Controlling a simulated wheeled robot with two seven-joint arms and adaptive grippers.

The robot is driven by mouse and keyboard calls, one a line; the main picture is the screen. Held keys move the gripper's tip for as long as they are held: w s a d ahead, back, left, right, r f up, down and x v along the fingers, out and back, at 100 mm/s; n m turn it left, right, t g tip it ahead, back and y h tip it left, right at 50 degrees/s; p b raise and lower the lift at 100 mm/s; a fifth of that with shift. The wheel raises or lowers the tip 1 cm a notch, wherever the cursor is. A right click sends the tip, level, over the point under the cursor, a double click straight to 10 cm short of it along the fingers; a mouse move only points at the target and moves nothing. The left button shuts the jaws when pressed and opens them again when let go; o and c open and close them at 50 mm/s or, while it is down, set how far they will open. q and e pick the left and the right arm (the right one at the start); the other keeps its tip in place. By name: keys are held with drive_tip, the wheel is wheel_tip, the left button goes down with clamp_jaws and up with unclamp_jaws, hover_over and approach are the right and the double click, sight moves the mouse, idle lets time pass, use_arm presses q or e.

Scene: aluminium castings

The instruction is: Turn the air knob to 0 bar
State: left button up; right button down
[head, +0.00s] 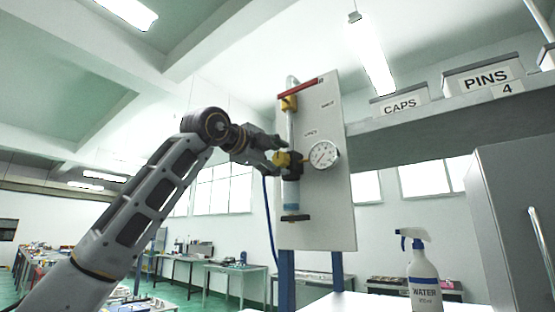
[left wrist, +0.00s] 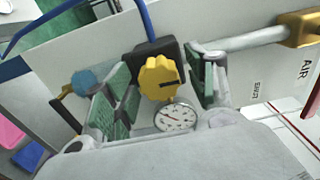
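The air knob (left wrist: 160,78) is yellow and lobed, with a dark mark on its face, on a black regulator body. In the head view the yellow knob (head: 282,159) shows at the panel's left side, partly behind my left gripper (head: 272,152). In the left wrist view the green-padded fingers of my left gripper (left wrist: 165,88) stand open on either side of the knob, with gaps visible. The round white gauge (head: 323,154) sits right of the regulator; it also shows in the left wrist view (left wrist: 175,118). Its reading is too small to tell. My right gripper is not in view.
The grey panel (head: 332,215) stands on blue posts and carries a red-handled valve (head: 297,89) above the regulator. A blue hose (head: 269,215) hangs at its left. A water spray bottle (head: 422,275) stands on the white table at the lower right.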

use_arm(q)
drive_tip(key=shift+s, duration=0.1)
idle(0.3)
drive_tip(key=v, duration=1.1)
drive_tip(key=shift+s+a, duration=0.25)
drive_tip(key=shift+s, duration=0.05)
